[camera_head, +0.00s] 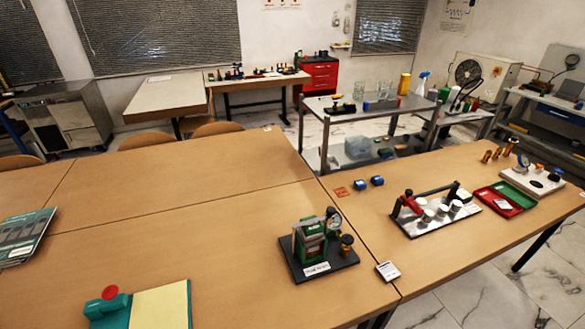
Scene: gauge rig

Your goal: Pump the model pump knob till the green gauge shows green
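A small green model rig (311,240) stands upright on a black base plate (335,262) near the front edge of the wooden table. A small round gauge (335,220) sits at its upper right; its reading is too small to make out. A brass-coloured knob with a dark top (347,244) stands on the right of the base. I cannot tell which part is the pump knob. A green block with a red knob (109,292) lies at the lower left beside a pale yellow board. Neither of my grippers shows in the head view.
A small white card (388,271) lies right of the rig. On the right table are a rack with a red-and-black handle (430,207), an open red-and-green case (505,199), and two small blue items (368,183). A booklet (25,237) lies far left.

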